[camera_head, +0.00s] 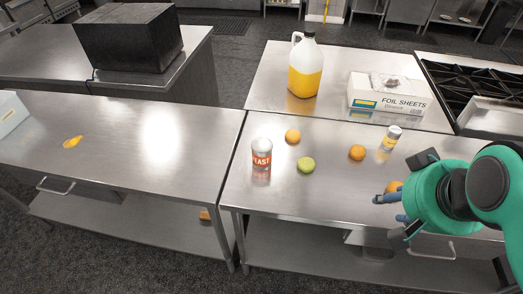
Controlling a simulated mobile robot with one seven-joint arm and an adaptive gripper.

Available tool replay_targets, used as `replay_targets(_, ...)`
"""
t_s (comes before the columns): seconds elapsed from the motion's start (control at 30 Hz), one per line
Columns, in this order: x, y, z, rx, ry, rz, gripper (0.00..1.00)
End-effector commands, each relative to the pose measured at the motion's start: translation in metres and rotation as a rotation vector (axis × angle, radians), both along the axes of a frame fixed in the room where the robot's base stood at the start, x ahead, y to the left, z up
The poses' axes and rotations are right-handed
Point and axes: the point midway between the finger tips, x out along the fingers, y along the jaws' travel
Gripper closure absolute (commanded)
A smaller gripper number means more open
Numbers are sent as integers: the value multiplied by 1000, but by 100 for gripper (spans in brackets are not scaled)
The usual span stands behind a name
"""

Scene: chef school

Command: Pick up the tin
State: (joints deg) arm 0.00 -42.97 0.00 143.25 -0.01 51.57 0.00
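A tin (262,154) with a white upper part and a red label reading "YEAST" stands upright near the left end of the right steel table (330,182). My gripper (386,199) is at the right, above the front part of the same table. It is well apart from the tin. Its fingers are partly seen from the side, and I cannot tell how far apart they are. An orange fruit (394,187) is partly hidden behind my gripper.
Near the tin are an orange (292,136) and a green fruit (306,165). Another orange (357,152) and a small bottle (391,137) stand further right. Behind are a large jug (305,68) and a foil sheets box (388,101). The left table (110,150) is mostly clear.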

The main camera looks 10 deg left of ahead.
Motion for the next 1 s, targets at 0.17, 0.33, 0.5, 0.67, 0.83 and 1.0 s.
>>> replay_targets(0.17, 0, 0, 0, 0, 0, 0, 56)
replay_targets(0.33, 0, 0, 0, 0, 0, 0, 22)
replay_targets(0.5, 0, 0, 0, 0, 0, 0, 20)
replay_targets(0.67, 1, 0, 1, 1, 1, 0, 20)
replay_targets(0.83, 9, 4, 7, 3, 12, 6, 20)
replay_targets(1.0, 33, 15, 19, 12, 45, 20, 20)
